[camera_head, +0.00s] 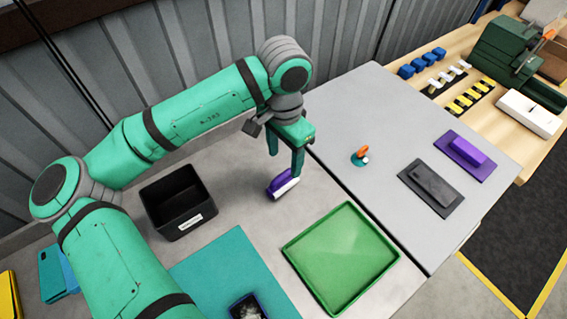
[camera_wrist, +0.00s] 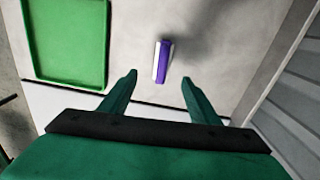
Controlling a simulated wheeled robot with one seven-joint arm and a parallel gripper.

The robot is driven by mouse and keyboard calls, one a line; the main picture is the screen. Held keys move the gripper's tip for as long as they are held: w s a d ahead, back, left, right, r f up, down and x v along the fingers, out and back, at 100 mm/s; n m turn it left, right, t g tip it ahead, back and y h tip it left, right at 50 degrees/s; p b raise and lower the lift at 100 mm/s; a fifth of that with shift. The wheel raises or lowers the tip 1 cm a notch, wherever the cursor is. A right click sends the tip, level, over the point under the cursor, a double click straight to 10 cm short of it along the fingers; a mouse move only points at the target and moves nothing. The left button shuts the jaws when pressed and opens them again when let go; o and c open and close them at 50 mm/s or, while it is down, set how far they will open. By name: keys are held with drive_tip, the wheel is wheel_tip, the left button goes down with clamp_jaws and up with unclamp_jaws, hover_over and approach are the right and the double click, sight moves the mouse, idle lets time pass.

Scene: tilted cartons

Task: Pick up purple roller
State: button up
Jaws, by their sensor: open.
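The purple roller (camera_head: 282,185) lies on the grey bench top, a small purple piece with a white strip along one side. In the wrist view the roller (camera_wrist: 163,62) shows just beyond my fingertips, between their lines. My gripper (camera_head: 284,176) points down at it in the head view. In the wrist view my gripper (camera_wrist: 158,78) has its two green fingers wide apart with nothing between them. The fingers partly cover the roller in the head view, and I cannot tell the exact height gap.
A green tray (camera_head: 341,206) lies right of the roller, and a black bin (camera_head: 160,185) stands to its left. A teal mat (camera_head: 205,275) is in front. A grey panel to the right carries a purple block (camera_head: 466,150) and a dark block (camera_head: 431,184). A corrugated wall is behind.

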sight(283, 174)
drive_tip(key=f, duration=0.4)
drive_tip(key=shift+w+a+f, duration=0.2)
drive_tip(key=shift+w+f, duration=0.05)
drive_tip(key=shift+w, duration=0.05)
drive_tip(key=shift+s+d+f, duration=0.15)
drive_tip(key=shift+f, duration=0.25)
drive_tip(key=shift+s+d+f, duration=0.1)
drive_tip(key=shift+f, duration=0.3)
drive_tip(key=shift+w+a+f, duration=0.1)
drive_tip(key=shift+a+f, duration=0.05)
drive_tip(key=shift+f, duration=1)
drive_tip(key=shift+w+a+f, duration=0.1)
drive_tip(key=shift+f, duration=1.05)
drive_tip(key=c, duration=1.2)
drive_tip(key=shift+c, duration=0.2)
drive_tip(key=shift+r, duration=0.1)
drive_tip(key=shift+r, duration=0.5)
drive_tip(key=s+a+r, duration=0.2)
drive_tip(key=s+r, duration=1)
drive_tip(key=s, duration=0.2)
